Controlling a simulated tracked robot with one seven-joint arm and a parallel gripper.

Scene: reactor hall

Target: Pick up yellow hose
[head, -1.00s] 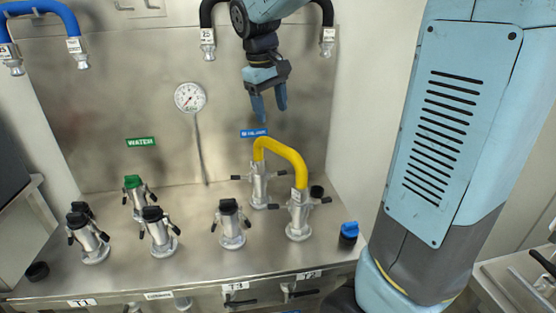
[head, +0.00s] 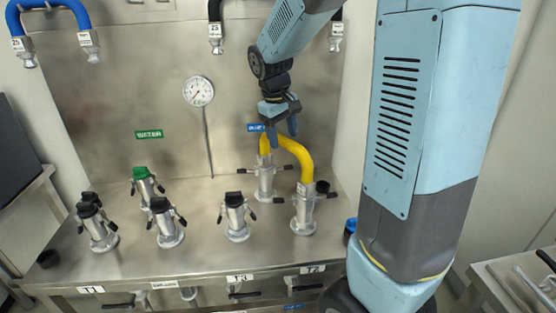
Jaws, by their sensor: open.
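The yellow hose (head: 298,148) is a short bent tube in an inverted U. Its two ends sit on two metal couplings, a rear one (head: 265,182) and a front one (head: 304,212), on the steel bench. My gripper (head: 283,138) points down at the top of the hose, with its blue fingers apart. The fingers overlap the hose's upper bend in the picture. I cannot tell whether they straddle it or are in front of it, or whether they touch it.
Several capped couplings, one with a green cap (head: 141,173), stand left on the bench (head: 200,258). A blue hose (head: 46,8) hangs upper left. A gauge (head: 199,91) is on the back panel. A blue cap (head: 350,228) is partly hidden by my arm.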

